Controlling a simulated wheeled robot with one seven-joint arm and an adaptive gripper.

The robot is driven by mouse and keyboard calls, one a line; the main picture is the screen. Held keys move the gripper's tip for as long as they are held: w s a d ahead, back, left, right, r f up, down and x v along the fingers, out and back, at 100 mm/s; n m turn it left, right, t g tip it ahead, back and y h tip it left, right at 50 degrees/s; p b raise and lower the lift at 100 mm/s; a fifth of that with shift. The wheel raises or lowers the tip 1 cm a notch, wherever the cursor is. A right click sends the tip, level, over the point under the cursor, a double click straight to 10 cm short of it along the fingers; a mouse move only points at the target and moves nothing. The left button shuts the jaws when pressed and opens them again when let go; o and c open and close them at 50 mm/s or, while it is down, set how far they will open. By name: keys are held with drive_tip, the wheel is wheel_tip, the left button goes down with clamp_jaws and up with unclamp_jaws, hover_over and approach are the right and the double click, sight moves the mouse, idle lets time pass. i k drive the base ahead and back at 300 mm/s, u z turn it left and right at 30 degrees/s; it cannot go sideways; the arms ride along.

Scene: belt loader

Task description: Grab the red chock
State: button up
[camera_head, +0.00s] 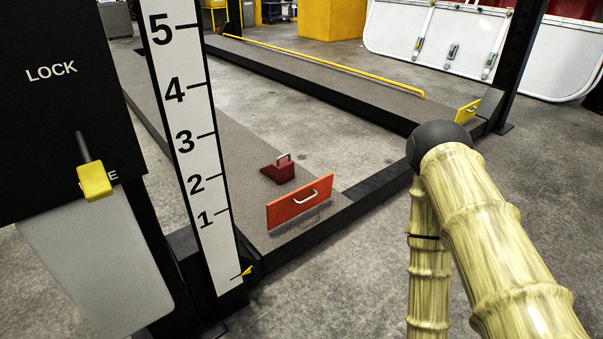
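The red chock (278,170) is a small dark red wedge with a light metal handle on top. It sits on the near grey ramp track (237,165), just behind an upright orange-red plate with a white handle (300,201). My arm comes in at the right of the picture, bent at a dark rounded joint, well apart from the chock. My gripper is not in view.
A black post with a white number scale (187,125) and a lock box with a yellow-handled lever (95,181) stand at the left. A second track with a yellow rail (330,66) runs behind. Open concrete floor (325,130) lies between the tracks. A yellow block (333,18) stands at the back.

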sight(281, 171)
drive_tip(key=z, duration=1.1)
drive_tip(key=i, duration=1.95)
drive_tip(key=u, duration=2.2)
